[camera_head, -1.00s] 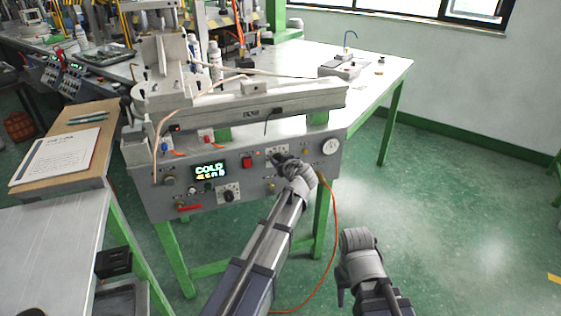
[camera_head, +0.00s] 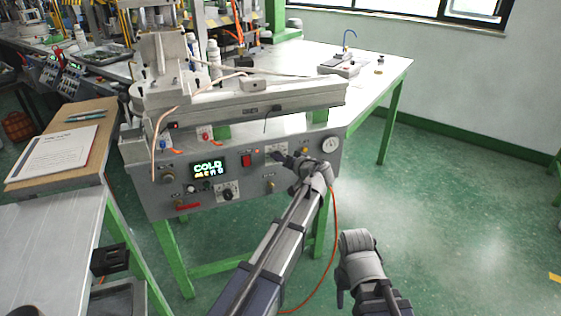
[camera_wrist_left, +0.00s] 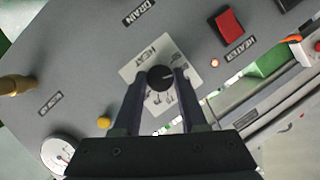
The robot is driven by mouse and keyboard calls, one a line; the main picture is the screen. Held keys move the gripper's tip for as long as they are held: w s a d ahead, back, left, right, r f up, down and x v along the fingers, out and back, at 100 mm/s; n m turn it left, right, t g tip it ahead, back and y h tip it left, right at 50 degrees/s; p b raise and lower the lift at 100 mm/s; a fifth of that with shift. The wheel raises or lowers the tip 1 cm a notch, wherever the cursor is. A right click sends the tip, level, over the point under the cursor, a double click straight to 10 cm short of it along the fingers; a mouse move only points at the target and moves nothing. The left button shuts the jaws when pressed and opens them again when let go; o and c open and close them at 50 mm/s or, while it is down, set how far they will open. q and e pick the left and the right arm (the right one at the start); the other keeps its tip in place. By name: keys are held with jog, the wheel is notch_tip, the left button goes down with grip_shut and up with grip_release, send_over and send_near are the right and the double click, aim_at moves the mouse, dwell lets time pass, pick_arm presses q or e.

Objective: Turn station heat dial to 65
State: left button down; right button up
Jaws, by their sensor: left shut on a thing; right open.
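The heat dial is a round black knob (camera_wrist_left: 160,77) on a white plate marked HEAT on the grey station panel (camera_head: 150,192). In the left wrist view the two fingers of my left gripper (camera_wrist_left: 160,85) stand on either side of the knob, shut on it. A light pointer mark shows on the knob's face; its exact reading is too small to tell. The green display (camera_head: 208,169) reads COLD, with an unclear lower line. My right gripper (camera_head: 341,297) is open and empty, low over the floor.
A red heater switch (camera_wrist_left: 230,24) sits beside the dial plate. A second black knob (camera_head: 228,194) is lower left, and a round gauge (camera_head: 330,145) is at the panel's right end. An orange cable (camera_head: 334,240) hangs by my left arm. The floor at right is clear.

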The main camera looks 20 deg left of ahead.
pick_arm(q)
jog(key=m+y+b, duration=0.1)
jog(key=m+b, duration=0.1)
jog(key=m+y+b, duration=0.2)
jog(key=m, duration=0.1)
jog(key=m+y+b, duration=0.1)
jog(key=m+b, duration=0.1)
jog(key=m, duration=0.1)
jog(key=shift+d+f, duration=0.1)
jog(key=shift+f, duration=0.25)
dwell(0.4)
jog(key=shift+r, duration=0.1)
jog(key=shift+c, duration=2.2)
grip_release()
jog(key=v, duration=0.7)
jog(key=shift+d, duration=0.4)
